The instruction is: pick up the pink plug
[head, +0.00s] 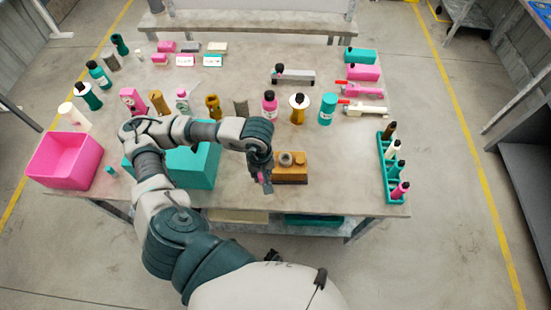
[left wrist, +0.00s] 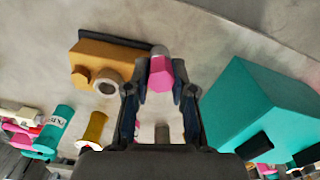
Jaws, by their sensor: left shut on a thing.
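The pink plug (left wrist: 160,73) sits between the two fingertips in the left wrist view, with a pale end beyond its pink part. My left gripper (left wrist: 161,88) is shut on it. In the head view the left gripper (head: 264,184) is near the table's front edge, just left of the tan block, and a bit of pink (head: 261,176) shows at its fingers. The fingers partly hide the plug there. My right gripper is not in view.
A tan block (head: 291,174) with a grey ring fitting stands beside the gripper. A teal box (head: 205,180) is to the left, partly behind my arm. A pink bin (head: 62,163) is at the far left, a teal bottle rack (head: 386,178) at the right. Several bottles stand behind.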

